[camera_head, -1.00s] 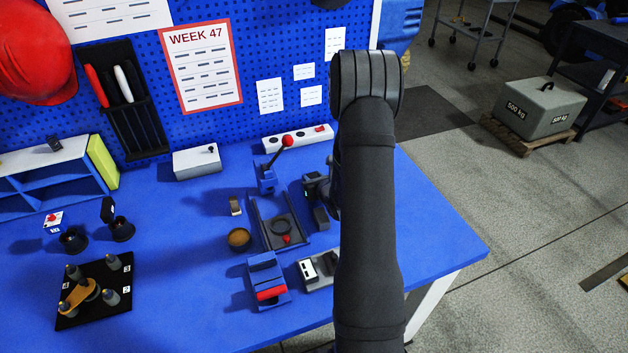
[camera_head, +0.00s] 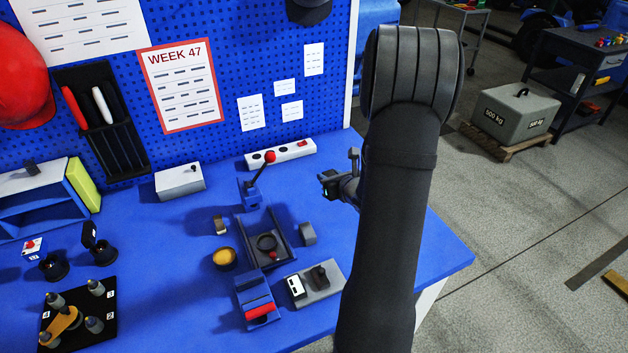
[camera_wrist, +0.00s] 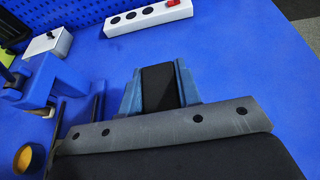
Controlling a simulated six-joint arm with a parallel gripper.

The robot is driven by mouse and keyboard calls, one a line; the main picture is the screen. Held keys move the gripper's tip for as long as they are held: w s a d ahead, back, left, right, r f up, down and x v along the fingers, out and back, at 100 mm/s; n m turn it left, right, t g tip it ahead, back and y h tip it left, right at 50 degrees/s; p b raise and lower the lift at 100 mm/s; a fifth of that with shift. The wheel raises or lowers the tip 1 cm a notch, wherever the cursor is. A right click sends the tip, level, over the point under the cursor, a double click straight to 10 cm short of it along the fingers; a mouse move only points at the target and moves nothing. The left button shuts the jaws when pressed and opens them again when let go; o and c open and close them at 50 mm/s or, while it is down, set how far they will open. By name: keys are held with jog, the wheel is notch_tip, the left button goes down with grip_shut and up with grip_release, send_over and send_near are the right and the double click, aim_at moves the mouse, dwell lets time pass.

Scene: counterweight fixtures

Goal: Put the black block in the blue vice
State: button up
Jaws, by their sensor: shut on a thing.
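My gripper (camera_head: 338,184) is at the right of the bench, partly hidden behind my arm. In the wrist view its blue-grey fingers (camera_wrist: 189,82) are shut on the black block (camera_wrist: 159,87), one on each side. The block looks held above the blue bench top. The blue vice (camera_head: 253,287) is left of and nearer than my gripper, with a red bar on its front blue part. Dark rails, a ring and a blue part with a red-knobbed lever stand behind it. I cannot tell where the vice ends.
A small grey piece (camera_head: 307,234) and a grey fixture with a black knob (camera_head: 322,285) stand right of the vice. A round yellow-topped cup (camera_head: 225,257) is at its left. A white socket strip (camera_head: 281,153) lies behind.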

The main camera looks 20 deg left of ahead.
jog(key=w+d+r+m+t+h, duration=0.1)
jog(key=w+d+r+m+h, duration=0.1)
jog(key=d, duration=0.9)
jog(key=w+d+r+m+t+h, duration=0.2)
jog(key=d+m+h, duration=0.1)
jog(key=d, duration=0.8)
jog(key=shift+m+t+h, duration=0.3)
jog(key=shift+m+h, duration=0.1)
jog(key=shift+m, duration=0.1)
jog(key=s+a+f+n+g+y, duration=0.25)
jog(key=s+n+y, duration=0.3)
jog(key=s, duration=0.55)
jog(key=shift+g, duration=0.45)
jog(key=w+a+f, duration=0.1)
jog(key=a+f, duration=0.1)
jog(key=a, duration=0.1)
jog(key=w+a+f, duration=0.1)
jog(key=a+f, duration=0.2)
jog(key=a, duration=0.1)
jog(key=w+a+f, duration=0.1)
jog(key=a+f, duration=0.1)
jog(key=a, duration=0.1)
jog(key=shift+w+a+f, duration=0.15)
jog(key=shift+a, duration=0.2)
jog(key=shift+f, duration=2)
jog(key=shift+f, duration=0.1)
